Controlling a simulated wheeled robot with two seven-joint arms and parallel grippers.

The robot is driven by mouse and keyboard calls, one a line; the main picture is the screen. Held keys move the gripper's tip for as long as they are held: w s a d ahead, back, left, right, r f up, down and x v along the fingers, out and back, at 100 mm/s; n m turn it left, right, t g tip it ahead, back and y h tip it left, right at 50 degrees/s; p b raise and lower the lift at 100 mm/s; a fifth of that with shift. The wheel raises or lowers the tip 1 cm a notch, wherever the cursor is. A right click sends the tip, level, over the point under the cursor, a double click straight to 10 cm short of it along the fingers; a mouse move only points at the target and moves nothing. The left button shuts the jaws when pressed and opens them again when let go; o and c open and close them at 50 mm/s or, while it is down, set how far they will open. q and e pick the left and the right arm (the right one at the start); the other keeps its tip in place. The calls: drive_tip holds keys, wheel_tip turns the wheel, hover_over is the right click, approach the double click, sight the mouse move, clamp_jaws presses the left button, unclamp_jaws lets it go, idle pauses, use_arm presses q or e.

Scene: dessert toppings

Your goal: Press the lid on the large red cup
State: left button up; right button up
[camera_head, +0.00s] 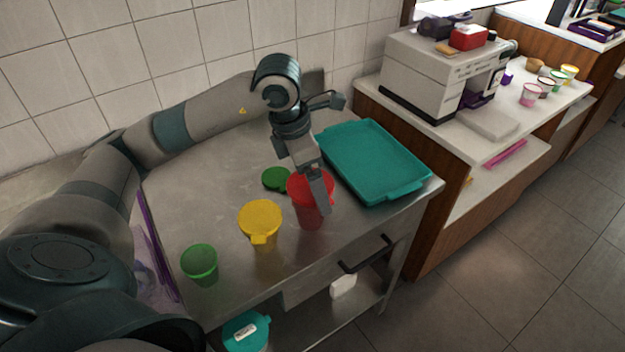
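The large red cup (310,214) stands upright on the metal table, right of the yellow cup. A red top shows at its rim, partly behind my gripper; I cannot tell whether the lid is fully seated. My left gripper (322,195) reaches down from above, its fingers over the cup's top and front. Only one long finger shows clearly, so its opening cannot be told. My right gripper is not in view.
A yellow lidded cup (260,222) and an open green cup (200,264) stand to the left. A green lid (276,179) lies behind the red cup. A teal tray (385,190) fills the table's right side. A grey machine (425,75) stands on the counter beyond.

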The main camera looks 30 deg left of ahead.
use_arm(q)
drive_tip(key=shift+f, duration=0.1)
idle(0.6)
drive_tip(key=o, duration=0.8)
drive_tip(key=shift+a, duration=0.1)
drive_tip(key=shift+r+p, duration=0.3)
drive_tip(key=shift+r, duration=0.6)
drive_tip(key=shift+r+p, duration=1)
drive_tip(key=shift+r, duration=1.15)
drive_tip(key=shift+c, duration=0.6)
clamp_jaws()
